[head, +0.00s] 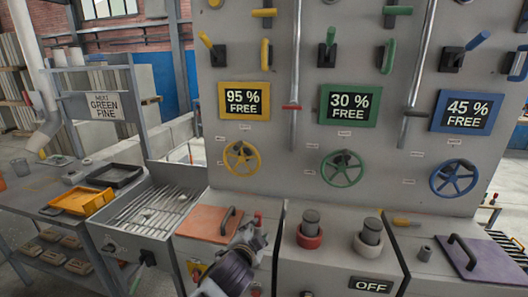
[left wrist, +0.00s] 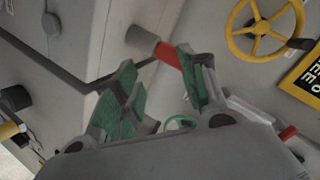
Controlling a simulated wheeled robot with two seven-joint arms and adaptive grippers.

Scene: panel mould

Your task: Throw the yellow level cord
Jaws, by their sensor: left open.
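I cannot make out a cord marked as the yellow level cord. The yellow-framed sign (head: 244,100) reads "95 % FREE", with a yellow handwheel (head: 241,159) below it; the wheel also shows at the top right of the left wrist view (left wrist: 264,30). A vertical rod with a red cross handle (head: 291,107) hangs between the yellow and green signs. My left gripper (head: 257,238) is low in front of the panel, by the orange lid. In the left wrist view its green-padded fingers (left wrist: 160,98) are apart, with a red-and-grey cylinder (left wrist: 168,56) beyond them. My right gripper is out of view.
The orange lid (head: 200,224) lies left of my left gripper. A metal grate (head: 155,211) and an orange tray (head: 80,202) are further left. Round knobs (head: 310,236) and an "OFF" sign (head: 371,285) stand to the right. Green (head: 343,168) and blue (head: 454,178) handwheels are on the panel.

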